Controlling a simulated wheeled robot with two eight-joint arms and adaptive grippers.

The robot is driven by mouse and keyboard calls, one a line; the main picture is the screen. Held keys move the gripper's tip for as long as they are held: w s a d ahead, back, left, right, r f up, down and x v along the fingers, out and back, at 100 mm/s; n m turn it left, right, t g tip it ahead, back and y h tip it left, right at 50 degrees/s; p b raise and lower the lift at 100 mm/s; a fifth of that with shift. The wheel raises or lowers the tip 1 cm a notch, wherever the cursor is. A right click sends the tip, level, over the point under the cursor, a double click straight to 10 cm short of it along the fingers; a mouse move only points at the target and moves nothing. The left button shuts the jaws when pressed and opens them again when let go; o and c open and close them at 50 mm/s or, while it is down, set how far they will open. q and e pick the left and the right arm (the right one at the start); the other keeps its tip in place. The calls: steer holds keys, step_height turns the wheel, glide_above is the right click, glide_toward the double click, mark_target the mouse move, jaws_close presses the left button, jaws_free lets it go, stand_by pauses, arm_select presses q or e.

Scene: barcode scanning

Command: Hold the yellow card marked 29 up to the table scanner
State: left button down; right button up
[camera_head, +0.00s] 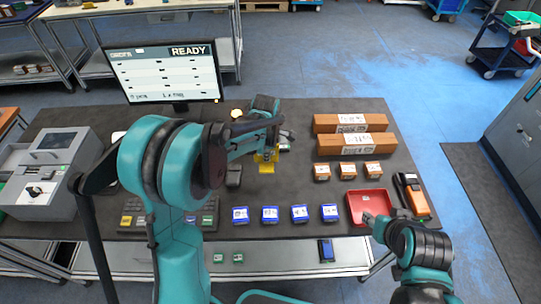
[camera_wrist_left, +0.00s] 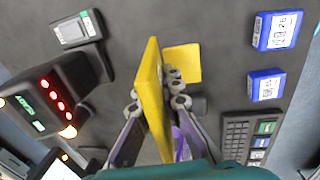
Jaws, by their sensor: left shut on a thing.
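My left gripper (camera_wrist_left: 158,112) is shut on a yellow card (camera_wrist_left: 150,85), which stands edge-on between the fingers in the left wrist view; no number is readable on it. In the head view this gripper (camera_head: 270,146) is over the middle of the dark table, partly hidden by its own wrist. Another yellow piece (camera_wrist_left: 185,62) lies flat on the table beyond the held card. A dark device with red lights (camera_wrist_left: 58,95), seemingly the table scanner, stands left of the card, apart from it. My right gripper (camera_head: 371,219) is by the red tray (camera_head: 355,196); its jaws are too small to judge.
A monitor (camera_head: 165,72) reading READY stands at the back left. Blue boxes (camera_head: 270,214) line the front edge, with long brown boxes (camera_head: 350,123) and small orange-brown boxes (camera_head: 348,170) to the right. A grey machine (camera_head: 50,165) fills the left end. An orange-black handheld device (camera_head: 412,195) lies at right.

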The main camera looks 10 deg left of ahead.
arm_select(q)
steer(key=shift+w+a+f+b, duration=0.25)
steer(key=shift+w+f+b, duration=0.25)
steer(key=shift+w+f, duration=0.35)
steer(key=shift+w+a+f+b, duration=0.2)
steer(key=shift+w+f+b, duration=0.25)
steer(key=shift+w+f, duration=0.35)
steer(key=shift+w+a+f+b, duration=0.25)
steer(key=shift+w+f+b, duration=0.25)
steer(key=shift+w+f, duration=0.3)
steer(key=shift+s, duration=0.1)
